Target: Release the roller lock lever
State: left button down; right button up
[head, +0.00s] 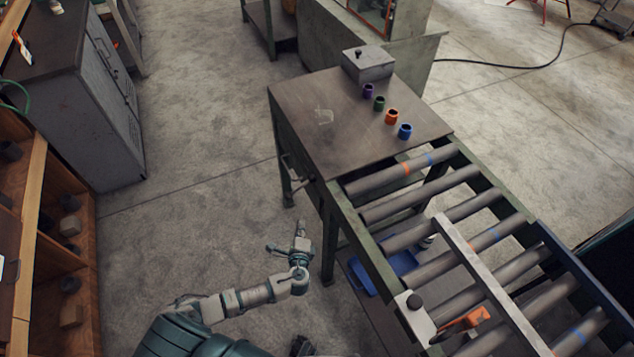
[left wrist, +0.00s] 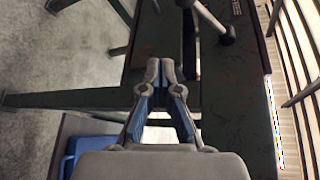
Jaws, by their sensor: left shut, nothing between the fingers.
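The lock lever (head: 293,170) is a small metal handle on the left side of the table frame, near where the table top meets the rollers. In the left wrist view, a grey rod with a rounded end (left wrist: 213,20) lies against the dark green frame, ahead and right of the fingers; I take it to be this lever. My left gripper (head: 301,228) is shut and empty, below and apart from the lever. Its closed fingertips also show in the left wrist view (left wrist: 160,68). My right gripper is not in view.
The roller conveyor (head: 365,248) runs to the lower right, with a metal bar across it. The table top (head: 320,120) holds a grey box and several coloured cups. A blue bin (head: 402,262) sits under the rollers. Open floor lies left of the table, before wooden shelves (head: 60,215).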

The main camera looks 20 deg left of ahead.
aim_at(299, 188)
pick_arm(q)
jog(key=w+a+b, duration=0.1)
jog(key=w+a, duration=0.2)
jog(key=w, duration=0.8)
jog(key=shift+m+t, duration=0.3)
jog(key=shift+s+a+r+p, duration=0.25)
jog(key=shift+s+a+p, duration=0.05)
jog(key=shift+s+a, duration=0.45)
jog(key=shift+s+a+r+p, duration=0.25)
jog(key=shift+s+a, duration=0.4)
jog(key=shift+s, duration=0.05)
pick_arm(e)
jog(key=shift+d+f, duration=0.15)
pick_arm(q)
jog(key=shift+d+r, duration=0.1)
jog(key=shift+r, duration=0.05)
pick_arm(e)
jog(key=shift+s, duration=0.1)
